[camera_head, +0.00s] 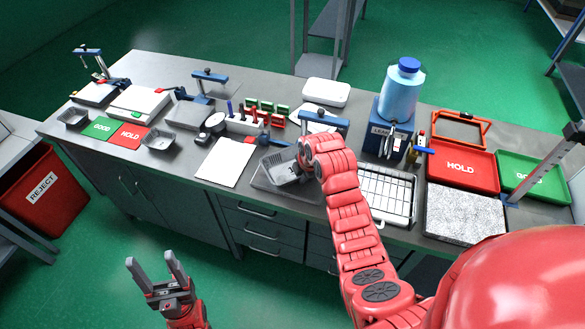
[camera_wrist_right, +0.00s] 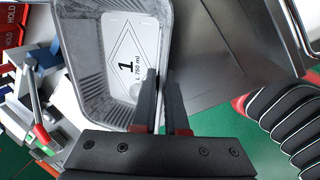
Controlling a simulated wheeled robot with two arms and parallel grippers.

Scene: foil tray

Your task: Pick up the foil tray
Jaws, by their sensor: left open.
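The grey foil tray (camera_head: 280,166) is at the front middle of the bench, over a dark flat plate (camera_head: 262,183). In the right wrist view the tray (camera_wrist_right: 85,60) shows its inside, with a white label reading "1 L 750 ml" on its floor. My right gripper (camera_wrist_right: 160,76) has one finger inside the tray and one outside, close together on its side wall. In the head view the red right arm hides the right gripper and part of the tray. My left gripper (camera_head: 151,260) is open and empty, low in front of the bench, away from the tray.
A white sheet (camera_head: 226,161) lies left of the tray, and a wire rack (camera_head: 385,194) stands right of it. Behind are a clamp (camera_head: 324,121) and a blue-capped bottle (camera_head: 401,92). A red HOLD tray (camera_head: 461,170) is at right.

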